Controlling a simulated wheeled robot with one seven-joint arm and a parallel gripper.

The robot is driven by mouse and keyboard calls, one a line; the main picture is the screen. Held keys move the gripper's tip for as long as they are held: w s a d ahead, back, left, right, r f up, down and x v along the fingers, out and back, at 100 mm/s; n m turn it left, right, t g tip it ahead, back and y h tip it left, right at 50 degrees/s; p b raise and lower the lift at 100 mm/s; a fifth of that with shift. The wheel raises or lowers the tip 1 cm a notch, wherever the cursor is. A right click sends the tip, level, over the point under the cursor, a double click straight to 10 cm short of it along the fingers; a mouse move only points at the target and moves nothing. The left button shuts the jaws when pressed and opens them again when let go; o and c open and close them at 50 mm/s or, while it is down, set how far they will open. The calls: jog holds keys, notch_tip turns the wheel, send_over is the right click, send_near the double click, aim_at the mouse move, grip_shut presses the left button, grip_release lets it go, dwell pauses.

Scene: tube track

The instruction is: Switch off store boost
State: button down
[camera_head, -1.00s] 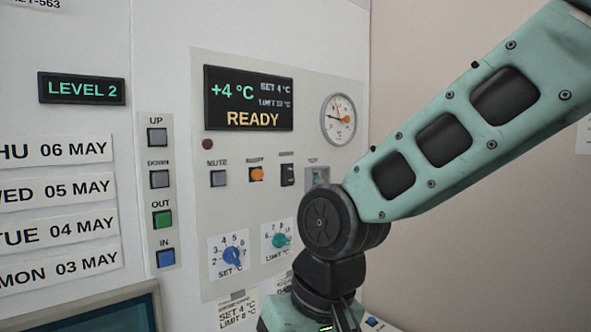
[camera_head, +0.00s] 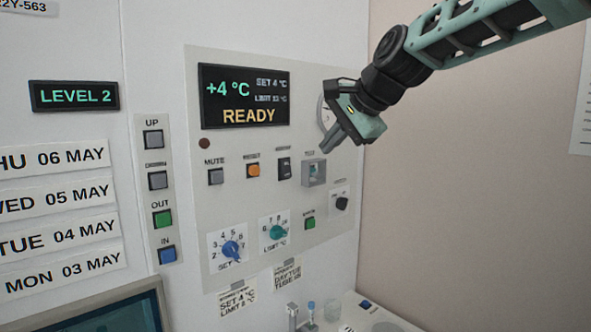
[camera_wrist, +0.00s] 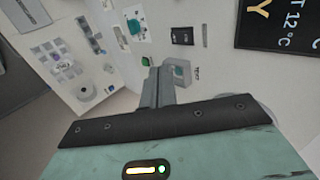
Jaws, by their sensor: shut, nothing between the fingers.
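The control panel (camera_head: 207,260) is on the white wall cabinet. A black rocker switch (camera_head: 284,168) sits right of the orange reset button (camera_head: 253,170); the small label above it is too blurred to read. It also shows in the wrist view (camera_wrist: 182,36); I cannot tell its position. Right of it is a guarded switch (camera_head: 313,173) under a clear cover, labelled TEST. A black rotary knob (camera_head: 341,203) is lower right. My gripper (camera_head: 336,146) is shut and empty, in front of the panel, up and right of the guarded switch, apparently not touching anything. Its fingers show in the wrist view (camera_wrist: 157,86).
The display (camera_head: 245,97) reads +4 °C, READY. A gauge (camera_head: 326,113) is partly behind my gripper. Blue (camera_head: 231,249) and teal (camera_head: 275,232) knobs and a green button (camera_head: 309,223) are lower. A mute button (camera_head: 215,176) is left. Below, a counter holds small items.

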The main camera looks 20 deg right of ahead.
aim_at(286, 169)
jog(key=p+x, duration=0.1)
jog(key=x, duration=0.3)
jog(key=w+r+p+x, duration=0.1)
jog(key=x, duration=0.4)
jog(key=p+x, duration=0.2)
jog(key=x, duration=0.2)
jog(key=shift+w+a+r, duration=0.2)
jog(key=shift+w+a, duration=0.05)
jog(key=shift+w, duration=0.1)
